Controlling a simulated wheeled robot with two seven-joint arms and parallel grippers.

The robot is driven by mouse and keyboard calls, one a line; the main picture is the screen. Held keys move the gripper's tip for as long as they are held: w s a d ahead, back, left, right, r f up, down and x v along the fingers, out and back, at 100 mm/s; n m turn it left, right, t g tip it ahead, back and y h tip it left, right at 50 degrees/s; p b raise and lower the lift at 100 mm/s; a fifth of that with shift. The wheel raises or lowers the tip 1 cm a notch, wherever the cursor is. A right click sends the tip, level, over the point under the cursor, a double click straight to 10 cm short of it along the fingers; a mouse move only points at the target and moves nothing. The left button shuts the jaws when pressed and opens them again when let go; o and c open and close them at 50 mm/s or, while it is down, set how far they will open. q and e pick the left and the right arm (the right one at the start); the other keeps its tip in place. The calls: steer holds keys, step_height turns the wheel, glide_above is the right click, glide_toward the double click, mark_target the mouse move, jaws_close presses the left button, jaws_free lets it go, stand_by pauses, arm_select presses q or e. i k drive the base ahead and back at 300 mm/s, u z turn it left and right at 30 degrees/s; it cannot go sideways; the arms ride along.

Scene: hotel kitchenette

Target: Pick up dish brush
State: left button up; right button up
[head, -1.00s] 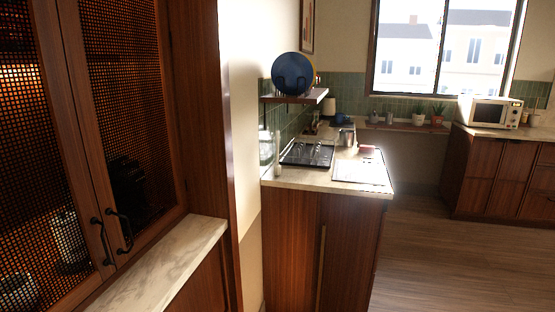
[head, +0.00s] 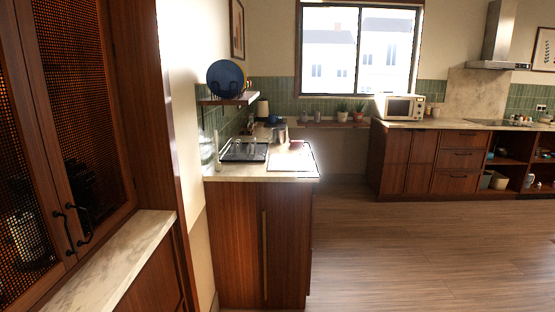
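I cannot make out a dish brush in the head view. The near counter (head: 262,178) holds a dark dish rack (head: 243,151), a bright sink area (head: 292,160) and a metal pot or canister (head: 280,136), with small items behind that are too small to tell. Neither of my grippers shows in this view.
A tall cabinet (head: 112,130) with mesh doors and a marble ledge (head: 115,262) stand close on the left. A wall shelf (head: 228,99) holds a blue plate (head: 225,78). A microwave (head: 400,107) sits on the far counter. The wooden floor (head: 420,250) on the right is clear.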

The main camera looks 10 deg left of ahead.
mark_target(217, 165)
steer(key=z, duration=0.25)
steer(key=i, duration=0.95)
steer(key=u, duration=0.45)
steer(key=i, duration=1.85)
steer(key=u, duration=1.9)
steer(key=i, duration=0.75)
steer(key=u, duration=0.55)
